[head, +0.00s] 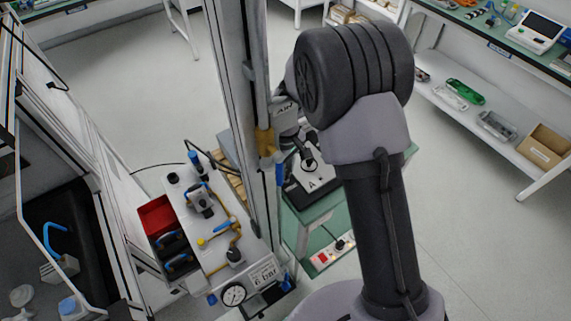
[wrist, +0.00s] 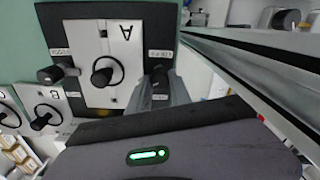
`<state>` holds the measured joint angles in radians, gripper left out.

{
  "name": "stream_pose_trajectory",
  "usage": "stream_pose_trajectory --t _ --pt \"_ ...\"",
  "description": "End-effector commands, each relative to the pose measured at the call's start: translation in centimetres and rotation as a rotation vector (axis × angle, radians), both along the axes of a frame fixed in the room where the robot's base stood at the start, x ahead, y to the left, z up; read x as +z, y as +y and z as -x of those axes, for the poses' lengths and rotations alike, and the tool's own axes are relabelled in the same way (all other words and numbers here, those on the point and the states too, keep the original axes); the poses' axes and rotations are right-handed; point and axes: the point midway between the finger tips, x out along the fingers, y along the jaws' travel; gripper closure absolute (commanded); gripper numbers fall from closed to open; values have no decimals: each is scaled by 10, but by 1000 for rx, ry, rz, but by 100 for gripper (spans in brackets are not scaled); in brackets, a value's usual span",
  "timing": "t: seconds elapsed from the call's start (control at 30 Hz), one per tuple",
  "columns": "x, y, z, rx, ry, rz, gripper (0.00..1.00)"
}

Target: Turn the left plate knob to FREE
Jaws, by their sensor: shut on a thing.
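A white plate marked A (wrist: 122,60) lies on a black base (wrist: 75,30) and appears upside down in the wrist view. It has a round black knob (wrist: 103,72) in its middle. A dark knob (wrist: 57,74) stands at the picture-left edge of the base, and another dark knob (wrist: 159,76) at the picture-right edge. My gripper (wrist: 160,98) is shut on this picture-right knob, with its fingers partly hidden by its body. The small labels by both side knobs are too blurred to read. In the head view the A plate (head: 313,184) shows partly behind my arm.
A second plate marked B (wrist: 42,108) with a black knob is at the left of the wrist view. A metal rail (wrist: 260,70) runs close at the right. In the head view, a post (head: 238,100) and a panel with gauge (head: 233,294) stand left of the green bench (head: 300,232).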

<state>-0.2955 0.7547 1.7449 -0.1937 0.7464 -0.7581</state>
Motion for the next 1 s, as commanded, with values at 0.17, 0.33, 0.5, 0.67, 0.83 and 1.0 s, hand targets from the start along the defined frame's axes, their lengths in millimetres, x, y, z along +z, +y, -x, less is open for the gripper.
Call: stream_pose_trajectory --t 0.17,0.33,0.5,0.67,0.83,1.0 --pt "3 0 0 165 0 0 100" --pt "3 0 0 326 -1 -1 100" --pt "3 0 0 487 -1 -1 100" --pt "3 0 -1 635 -1 0 100" --pt "2 0 0 775 -1 0 100" --pt "2 0 -1 888 -2 0 100"
